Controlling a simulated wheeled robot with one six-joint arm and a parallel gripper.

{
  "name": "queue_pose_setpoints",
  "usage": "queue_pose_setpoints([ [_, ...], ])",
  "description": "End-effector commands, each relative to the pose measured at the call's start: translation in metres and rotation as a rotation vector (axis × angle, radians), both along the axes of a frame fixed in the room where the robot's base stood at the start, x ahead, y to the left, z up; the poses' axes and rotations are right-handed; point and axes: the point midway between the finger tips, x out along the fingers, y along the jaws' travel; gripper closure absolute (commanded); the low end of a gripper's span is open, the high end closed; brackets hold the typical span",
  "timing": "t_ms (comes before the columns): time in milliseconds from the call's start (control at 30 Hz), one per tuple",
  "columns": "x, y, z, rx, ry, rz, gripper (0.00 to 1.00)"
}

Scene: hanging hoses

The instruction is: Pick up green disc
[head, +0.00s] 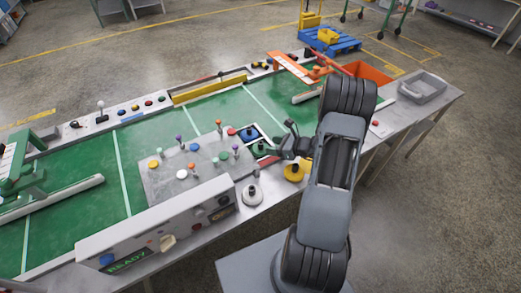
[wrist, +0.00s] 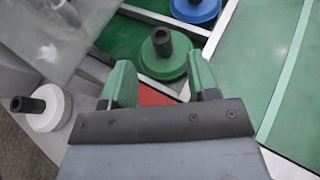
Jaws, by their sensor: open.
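The green disc (wrist: 163,65), with a dark upright knob (wrist: 162,41) on top, sits in a framed slot on the table. In the head view the green disc (head: 258,150) is partly hidden by my gripper (head: 274,141). In the wrist view my gripper (wrist: 160,68) is open, with its two green fingers apart. The disc lies just beyond the fingertips, between their lines in the picture. Nothing is held. I cannot tell the exact height of the fingers above the disc.
A blue disc (wrist: 195,8) sits in the neighbouring slot. A white disc (head: 252,195) and a yellow disc (head: 294,172) stand close by on the table. A control panel (head: 160,222) with knobs and levers is to the left. Green mat (wrist: 250,50) lies to the right in the wrist view.

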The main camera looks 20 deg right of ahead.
Motion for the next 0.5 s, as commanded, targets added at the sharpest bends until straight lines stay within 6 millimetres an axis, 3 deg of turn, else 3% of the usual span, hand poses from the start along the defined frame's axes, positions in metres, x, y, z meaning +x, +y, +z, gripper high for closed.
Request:
queue_pose_setpoints([
  [267,0.012,0.010,-0.005,-0.001,0.001,0.002,0.46],
  [500,0.037,0.029,-0.015,0.000,0.001,0.003,0.46],
])
